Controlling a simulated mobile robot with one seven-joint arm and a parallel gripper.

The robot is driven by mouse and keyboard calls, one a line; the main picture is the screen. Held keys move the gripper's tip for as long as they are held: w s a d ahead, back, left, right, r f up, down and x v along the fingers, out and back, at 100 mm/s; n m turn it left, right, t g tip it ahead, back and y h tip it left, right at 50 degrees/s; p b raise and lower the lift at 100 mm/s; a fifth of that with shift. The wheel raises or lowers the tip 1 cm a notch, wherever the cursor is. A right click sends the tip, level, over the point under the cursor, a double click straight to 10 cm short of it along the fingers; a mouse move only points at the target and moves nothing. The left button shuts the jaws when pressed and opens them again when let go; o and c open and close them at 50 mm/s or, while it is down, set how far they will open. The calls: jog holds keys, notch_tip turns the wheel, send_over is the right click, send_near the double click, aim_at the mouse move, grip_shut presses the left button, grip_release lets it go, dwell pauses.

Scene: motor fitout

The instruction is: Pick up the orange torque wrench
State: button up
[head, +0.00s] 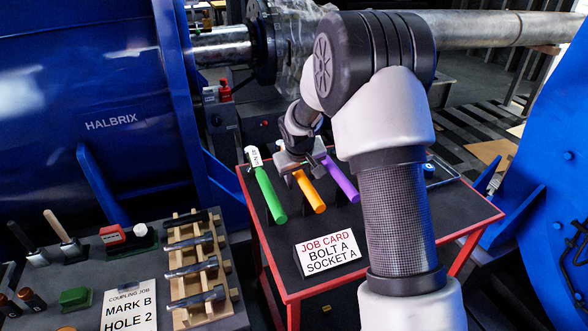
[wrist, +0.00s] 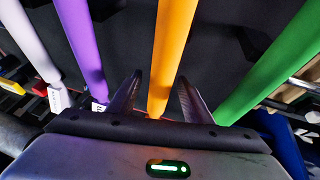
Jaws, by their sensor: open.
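The orange torque wrench (head: 310,192) lies on the dark top of the red-edged table, between a green wrench (head: 269,196) and a purple wrench (head: 341,181). My gripper (head: 290,174) is over its far part, and my arm hides some of the far end. In the wrist view the orange wrench (wrist: 172,50) runs between the two open fingers of my gripper (wrist: 160,95), with a gap on each side. The purple wrench (wrist: 82,45) is outside the left finger and the green wrench (wrist: 275,65) outside the right finger.
A white job card (head: 328,253) stands at the table's (head: 397,252) near side. A pale wrench-like bar (wrist: 30,40) lies beyond the purple one. At left, a grey bench holds a wooden rack (head: 181,318) with dark tools. Large blue housings flank the table.

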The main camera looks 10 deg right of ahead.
grip_shut()
jog(key=shift+w+r, duration=0.1)
jog(key=shift+r, duration=0.4)
notch_tip(320, 180, up, 9)
jog(key=shift+r+p, duration=0.15)
jog(key=shift+p, duration=0.8)
jog(key=c, duration=0.9)
grip_release()
grip_shut()
